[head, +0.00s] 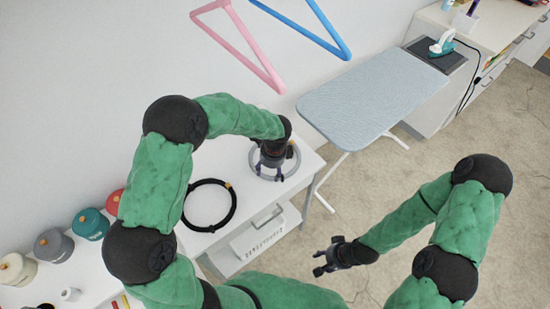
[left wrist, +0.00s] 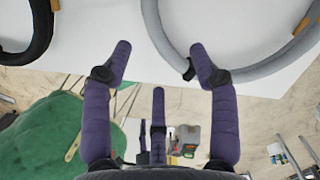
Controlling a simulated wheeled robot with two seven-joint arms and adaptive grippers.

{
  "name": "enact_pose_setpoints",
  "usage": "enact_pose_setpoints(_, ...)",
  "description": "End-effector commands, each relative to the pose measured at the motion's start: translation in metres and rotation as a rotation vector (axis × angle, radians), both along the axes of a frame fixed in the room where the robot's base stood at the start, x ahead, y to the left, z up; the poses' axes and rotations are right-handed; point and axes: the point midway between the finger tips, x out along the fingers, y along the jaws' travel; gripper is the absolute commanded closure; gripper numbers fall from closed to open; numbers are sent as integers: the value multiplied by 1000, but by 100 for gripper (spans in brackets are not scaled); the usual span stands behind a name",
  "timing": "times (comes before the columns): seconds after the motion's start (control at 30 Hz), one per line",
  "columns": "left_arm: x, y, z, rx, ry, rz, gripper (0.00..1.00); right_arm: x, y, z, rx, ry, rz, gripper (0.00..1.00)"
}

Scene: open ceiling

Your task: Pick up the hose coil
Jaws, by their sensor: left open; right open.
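A grey hose coil (head: 296,166) lies on a white shelf top (head: 222,174) below my left arm. It also shows in the left wrist view (left wrist: 265,70), with its near-left curve beside the right fingertip. My left gripper (head: 270,172) points down over the coil and is open; in the left wrist view its two fingertips (left wrist: 160,55) stand apart. The coil's tube reaches partly between them, and I cannot tell whether a finger touches it. A black coil (head: 233,208) with an orange tag lies to the left. My right gripper (head: 325,261) is open and empty, over the floor.
A white basket (head: 258,236) stands on the lower shelf. A light-blue ironing board (head: 375,95) is to the right. Several lidded pots, including a teal one (head: 90,223), stand at left. Pink (head: 240,50) and blue hangers (head: 318,30) are on the wall.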

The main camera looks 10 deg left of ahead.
Motion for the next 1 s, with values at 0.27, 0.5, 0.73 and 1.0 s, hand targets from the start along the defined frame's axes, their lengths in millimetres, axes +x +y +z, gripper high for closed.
enact_pose_setpoints(0.27, 0, 7, -22, -1, 1, 1, 40, 0, 0, -8, 0, -1, 0, 52)
enact_pose_setpoints(0.5, 2, 14, -52, -1, 0, 0, 40, 0, 0, -17, 0, -1, 0, 52)
enact_pose_setpoints(0.73, 2, 14, -53, -1, -1, 0, 40, 0, 0, -17, 0, -1, 0, 52)
enact_pose_setpoints(1.0, 2, 14, -52, -1, -1, 0, 100, 0, 0, -17, 0, -1, 0, 52)
